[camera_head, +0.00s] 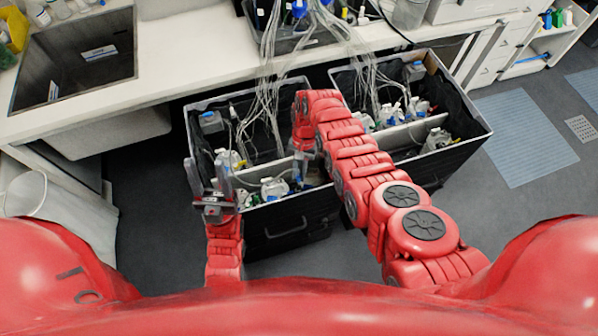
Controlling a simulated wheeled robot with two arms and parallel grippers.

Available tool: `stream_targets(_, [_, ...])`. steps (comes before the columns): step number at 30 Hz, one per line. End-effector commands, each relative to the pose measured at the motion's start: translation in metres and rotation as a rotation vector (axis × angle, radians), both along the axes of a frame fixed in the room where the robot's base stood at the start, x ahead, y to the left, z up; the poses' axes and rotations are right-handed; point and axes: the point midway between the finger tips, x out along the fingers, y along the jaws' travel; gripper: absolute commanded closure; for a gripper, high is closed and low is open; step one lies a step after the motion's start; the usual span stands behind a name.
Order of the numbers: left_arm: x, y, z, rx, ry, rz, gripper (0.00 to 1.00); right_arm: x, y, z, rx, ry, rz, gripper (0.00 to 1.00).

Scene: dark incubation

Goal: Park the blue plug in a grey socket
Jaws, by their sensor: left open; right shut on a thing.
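My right gripper (302,166) points down into the left black crate (290,212), near its inner divider. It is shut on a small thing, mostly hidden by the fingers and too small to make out. I cannot tell whether this is the blue plug. A small blue patch shows just below the gripper, among the bottles. My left gripper (206,172) is open and empty at the crate's front left corner, fingers pointing up and away from me. I cannot make out a grey socket with certainty at this size.
A second black crate (466,146) stands to the right, with bottles inside. Bundles of clear tubes (268,75) run from a tray (284,45) on the white bench (190,62) down into both crates. A sink (75,62) is at the left.

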Motion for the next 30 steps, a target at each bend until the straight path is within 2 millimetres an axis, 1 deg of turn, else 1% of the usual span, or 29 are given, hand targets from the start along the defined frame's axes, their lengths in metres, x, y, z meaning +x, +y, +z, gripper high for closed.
stream_targets(8, [0.000, 0.000, -0.021, 0.000, 0.000, 0.000, 0.50, 0.000, 0.000, -0.022, 0.000, 0.000, 0.000, 1.00])
stream_targets(15, [0.000, 0.000, -0.049, 0.000, 0.000, 0.000, 0.50, 0.000, 0.000, -0.050, 0.000, -0.001, 0.000, 1.00])
stream_targets(19, [0.000, 0.000, -0.062, 0.000, 0.000, 0.000, 0.50, 0.001, 0.001, -0.063, 0.001, -0.001, 0.001, 1.00])
stream_targets(20, [0.000, 0.000, -0.055, 0.000, 0.000, 0.000, 0.50, 0.001, 0.000, -0.057, 0.001, -0.001, 0.000, 1.00])
stream_targets(21, [0.000, 0.000, -0.054, 0.000, 0.000, 0.000, 0.50, 0.001, 0.000, -0.056, 0.001, -0.002, 0.001, 1.00])
stream_targets(30, [0.000, 0.000, -0.050, 0.000, 0.000, 0.000, 0.50, -0.001, 0.000, -0.055, 0.001, -0.001, 0.000, 1.00])
